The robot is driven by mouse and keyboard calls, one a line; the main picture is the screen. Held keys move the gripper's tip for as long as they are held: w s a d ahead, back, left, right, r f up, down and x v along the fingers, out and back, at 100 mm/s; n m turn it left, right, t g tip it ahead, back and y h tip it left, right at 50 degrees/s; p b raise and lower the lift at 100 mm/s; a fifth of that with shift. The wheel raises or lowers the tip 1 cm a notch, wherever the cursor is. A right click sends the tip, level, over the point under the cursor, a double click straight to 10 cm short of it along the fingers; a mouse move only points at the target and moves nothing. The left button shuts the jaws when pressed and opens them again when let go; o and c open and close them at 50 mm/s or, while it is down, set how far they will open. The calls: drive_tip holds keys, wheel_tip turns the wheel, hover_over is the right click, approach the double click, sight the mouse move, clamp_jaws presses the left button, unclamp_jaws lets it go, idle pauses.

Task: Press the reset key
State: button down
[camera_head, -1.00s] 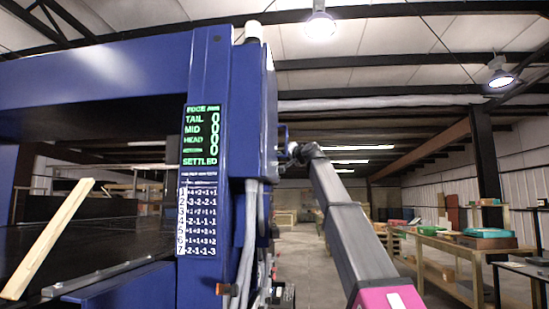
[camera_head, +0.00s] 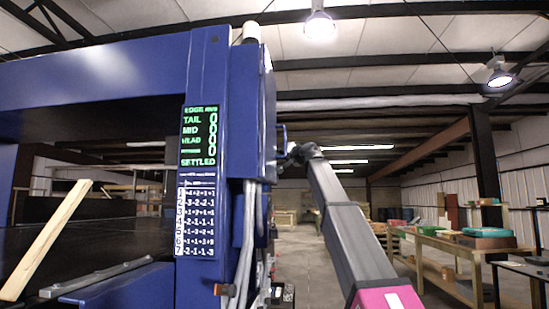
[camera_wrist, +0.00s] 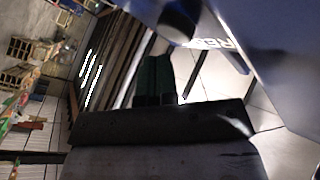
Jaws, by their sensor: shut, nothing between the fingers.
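A blue machine column (camera_head: 208,75) carries a dark screen (camera_head: 199,137) with green text reading TAIL, MID and HEAD with zeros, and SETTLED. In the wrist view, part of a light label reading like "RES" (camera_wrist: 228,45) shows on a blue housing (camera_wrist: 275,50) at upper right. A dark round part (camera_wrist: 180,20) sticks out at the top; I cannot tell whether it is the reset key. My gripper (camera_wrist: 154,62) is shut and empty, its fingers close below that part, apparently apart from it. In the head view my arm reaches to the column's right side, where its tip is hard to make out.
A printed number table (camera_head: 196,220) is below the screen. A black conveyor bed (camera_head: 85,240) with a leaning wooden strip (camera_head: 45,240) is at left. Grey conduits (camera_head: 250,235) run down the column. A workbench (camera_head: 455,245) stands at right; the aisle floor (camera_head: 303,243) between is clear.

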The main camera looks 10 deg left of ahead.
drive_tip(key=shift+w+a+r, duration=0.15)
drive_tip(key=shift+a+r, duration=0.05)
drive_tip(key=shift+a, duration=0.4)
drive_tip(key=shift+w+r, duration=0.1)
drive_tip(key=shift+w, duration=0.15)
idle(0.7)
drive_tip(key=shift+s+a, duration=0.1)
drive_tip(key=shift+s, duration=0.05)
drive_tip(key=shift+s+d, duration=0.1)
drive_tip(key=shift+d, duration=0.15)
idle(0.4)
drive_tip(key=shift+s+d+f, duration=0.1)
drive_tip(key=shift+d+f, duration=0.05)
drive_tip(key=shift+d, duration=0.8)
drive_tip(key=shift+s+d+f, duration=0.1)
drive_tip(key=shift+d+f, duration=0.05)
drive_tip(key=shift+d, duration=0.75)
drive_tip(key=shift+d, duration=0.15)
